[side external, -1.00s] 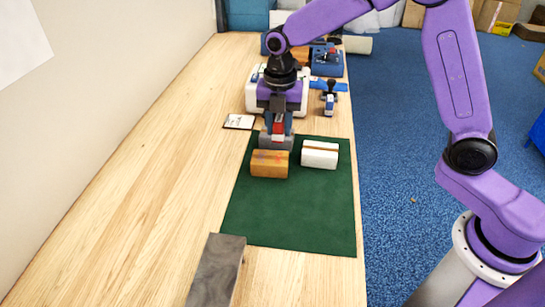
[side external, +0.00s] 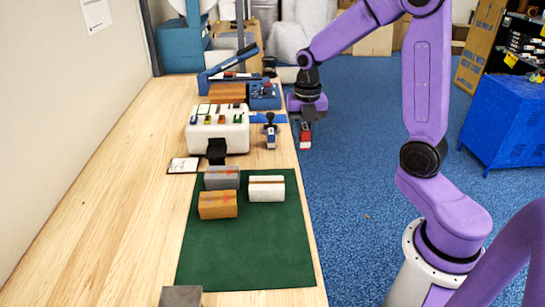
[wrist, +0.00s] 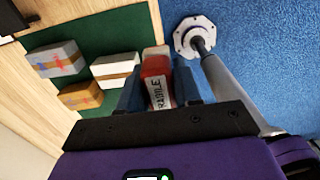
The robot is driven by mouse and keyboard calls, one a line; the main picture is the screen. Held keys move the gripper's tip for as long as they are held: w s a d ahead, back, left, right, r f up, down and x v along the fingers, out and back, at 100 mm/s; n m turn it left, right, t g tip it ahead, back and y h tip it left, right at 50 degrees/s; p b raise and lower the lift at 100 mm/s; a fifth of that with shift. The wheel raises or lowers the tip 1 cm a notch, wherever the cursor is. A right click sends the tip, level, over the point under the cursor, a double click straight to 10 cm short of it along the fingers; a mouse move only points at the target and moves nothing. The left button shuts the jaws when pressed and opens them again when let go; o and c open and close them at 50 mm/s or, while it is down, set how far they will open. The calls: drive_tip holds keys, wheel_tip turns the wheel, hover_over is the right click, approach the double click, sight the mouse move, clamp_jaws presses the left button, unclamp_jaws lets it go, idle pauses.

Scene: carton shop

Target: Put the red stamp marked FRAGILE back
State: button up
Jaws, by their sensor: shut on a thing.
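My gripper (side external: 306,112) is raised beyond the table's right edge, over the blue floor in the side view. It is shut on the red stamp (side external: 305,138). In the wrist view the red stamp (wrist: 157,80) sits between the two fingers, with a white label whose visible letters read as part of FRAGILE. A blue stamp (side external: 270,136) with a dark handle stands at a blue rack (side external: 262,118) near the table's right edge. My gripper is to the right of that rack, apart from it.
On the green mat (side external: 245,250) are a grey carton (side external: 222,181) with a red mark, an orange-brown carton (side external: 217,208) and a white carton (side external: 266,192). A white block (side external: 217,138) with small coloured pieces and a blue lever device (side external: 264,98) stand behind. The left tabletop is clear.

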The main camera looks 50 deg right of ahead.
drive_tip(key=w+d+f, duration=0.1)
drive_tip(key=w+f, duration=0.2)
drive_tip(key=w, duration=0.4)
hover_over(272, 161)
drive_tip(key=f, duration=0.6)
drive_tip(key=shift+s+d, duration=0.1)
drive_tip(key=shift+s, duration=0.15)
drive_tip(key=shift+w+f, duration=0.25)
drive_tip(key=shift+f, duration=1.55)
drive_tip(key=shift+f, duration=0.2)
drive_tip(key=o, duration=0.9)
drive_tip(key=shift+c, duration=0.2)
